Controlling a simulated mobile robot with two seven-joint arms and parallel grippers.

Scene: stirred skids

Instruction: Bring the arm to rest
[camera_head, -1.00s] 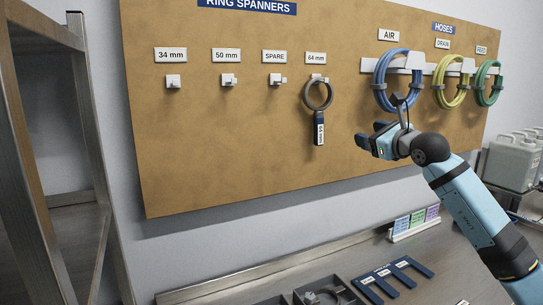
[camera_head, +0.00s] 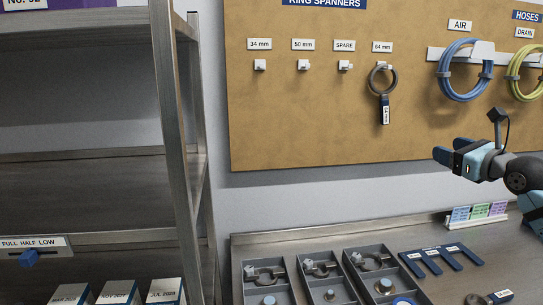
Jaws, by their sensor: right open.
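My right gripper (camera_head: 452,156) is at the right edge of the view, on the light blue arm that comes in from the right. Its dark fingers point left and are apart, with nothing between them. My left gripper is not in view.
A pegboard (camera_head: 300,120) holds a ring spanner (camera_head: 383,95), a blue hose (camera_head: 443,75) and a yellow hose (camera_head: 512,75). The bench (camera_head: 240,262) carries grey trays (camera_head: 331,290), a dark blue slotted holder (camera_head: 430,262) and coloured cards (camera_head: 480,212). A metal shelf (camera_head: 180,130) stands left.

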